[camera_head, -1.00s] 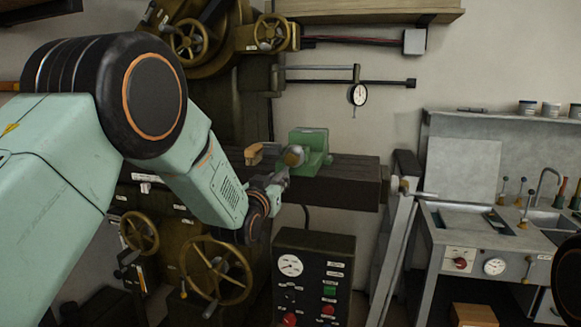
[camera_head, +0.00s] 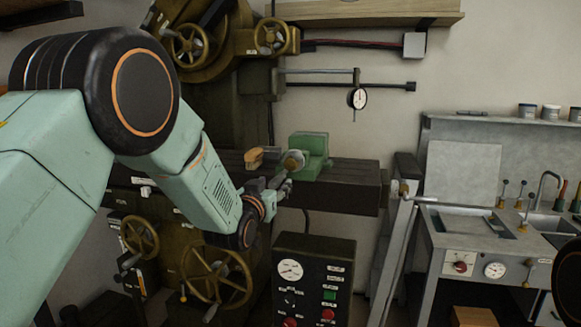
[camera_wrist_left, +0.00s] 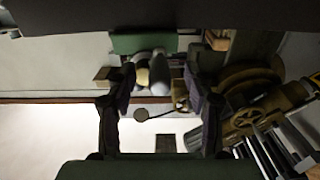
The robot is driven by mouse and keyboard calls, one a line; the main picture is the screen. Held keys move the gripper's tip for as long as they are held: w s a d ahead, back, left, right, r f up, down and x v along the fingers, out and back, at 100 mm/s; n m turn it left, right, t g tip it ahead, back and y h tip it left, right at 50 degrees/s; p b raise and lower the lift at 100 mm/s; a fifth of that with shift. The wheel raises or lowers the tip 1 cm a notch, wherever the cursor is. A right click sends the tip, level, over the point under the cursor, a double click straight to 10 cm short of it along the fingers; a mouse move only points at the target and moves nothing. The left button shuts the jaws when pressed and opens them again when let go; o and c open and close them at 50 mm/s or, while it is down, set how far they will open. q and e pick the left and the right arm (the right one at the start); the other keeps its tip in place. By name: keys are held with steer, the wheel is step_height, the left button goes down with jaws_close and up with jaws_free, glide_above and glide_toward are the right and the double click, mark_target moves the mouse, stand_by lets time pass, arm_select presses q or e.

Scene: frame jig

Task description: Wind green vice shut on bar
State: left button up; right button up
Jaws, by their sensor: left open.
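The green vice (camera_head: 312,146) stands on the dark machine bed, with a round grey hub (camera_head: 293,161) on its left side. In the left wrist view the vice body (camera_wrist_left: 142,44) shows at the top, with a rounded pale grey part (camera_wrist_left: 160,72) below it, between the fingers. My left gripper (camera_head: 284,186) is just below and left of the hub. Its fingers are spread, and it also shows in the left wrist view (camera_wrist_left: 160,98), open and empty. I cannot make out the bar in the vice. My right gripper is not in view.
A tan block (camera_head: 254,157) sits left of the vice on the machine bed (camera_head: 350,182). A control box (camera_head: 313,270) and large handwheels (camera_head: 216,270) are below. A sink bench (camera_head: 470,240) stands at right.

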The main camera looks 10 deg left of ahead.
arm_select(q)
steer(key=s, duration=0.6)
steer(key=shift+s+a+p, duration=0.15)
steer(key=shift+s+p, duration=0.15)
steer(key=s+f+g+b, duration=0.1)
steer(key=s+f+g, duration=0.3)
steer(key=f, duration=0.5)
steer(key=s+f+g, duration=0.2)
steer(key=s+f, duration=0.5)
steer(key=f, duration=0.1)
steer(key=s+f+g+b, duration=0.1)
steer(key=s+f+g, duration=0.3)
steer(key=f, duration=0.5)
steer(key=s+f+g+b, duration=0.1)
steer(key=s+f+g, duration=0.1)
steer(key=s+f, duration=0.4)
steer(key=s+f+g, duration=0.3)
steer(key=s+f, duration=0.3)
steer(key=s, duration=1)
steer(key=s+a+f+g+b, duration=0.1)
steer(key=s+f+g, duration=0.2)
steer(key=s+f, duration=0.4)
steer(key=s, duration=0.4)
steer(key=shift+n+y+b, duration=0.3)
steer(key=shift+n, duration=0.1)
steer(key=shift+r, duration=0.1)
